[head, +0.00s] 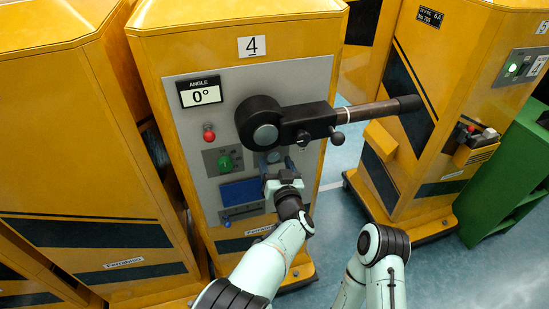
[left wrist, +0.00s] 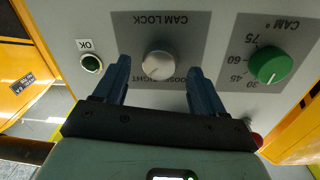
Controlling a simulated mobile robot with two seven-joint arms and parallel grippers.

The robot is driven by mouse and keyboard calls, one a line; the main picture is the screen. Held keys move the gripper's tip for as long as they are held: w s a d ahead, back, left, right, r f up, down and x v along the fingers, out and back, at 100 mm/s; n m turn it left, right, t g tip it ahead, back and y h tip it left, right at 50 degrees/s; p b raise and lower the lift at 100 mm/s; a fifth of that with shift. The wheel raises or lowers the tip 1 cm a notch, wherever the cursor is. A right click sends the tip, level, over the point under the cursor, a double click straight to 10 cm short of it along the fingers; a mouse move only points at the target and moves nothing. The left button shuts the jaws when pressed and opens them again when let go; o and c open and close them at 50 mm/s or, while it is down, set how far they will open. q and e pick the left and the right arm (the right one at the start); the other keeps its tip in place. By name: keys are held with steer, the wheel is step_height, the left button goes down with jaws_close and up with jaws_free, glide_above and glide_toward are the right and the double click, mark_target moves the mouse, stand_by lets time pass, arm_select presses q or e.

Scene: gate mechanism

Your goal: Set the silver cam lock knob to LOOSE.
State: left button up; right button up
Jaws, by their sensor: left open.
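The silver cam lock knob (left wrist: 158,65) shows in the left wrist view on a grey plate labelled CAM LOCK, which appears upside down. Part of the LOOSE and TIGHT lettering shows beside it; I cannot tell clearly where the knob points. My left gripper (left wrist: 160,78) is open, its two blue fingers on either side of the knob with gaps to it. In the head view my left gripper (head: 279,168) is at the panel below the black lever hub and hides the knob. My right gripper is not in view.
A green CAM dial (left wrist: 270,65) and an OK button (left wrist: 91,63) flank the knob. The black crank lever (head: 305,122) sticks out above my left gripper. Another yellow cabinet (head: 435,110) stands right.

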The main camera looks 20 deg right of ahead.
arm_select(q)
steer(key=shift+w, duration=0.95)
steer(key=shift+c, duration=0.3)
steer(key=c, duration=1)
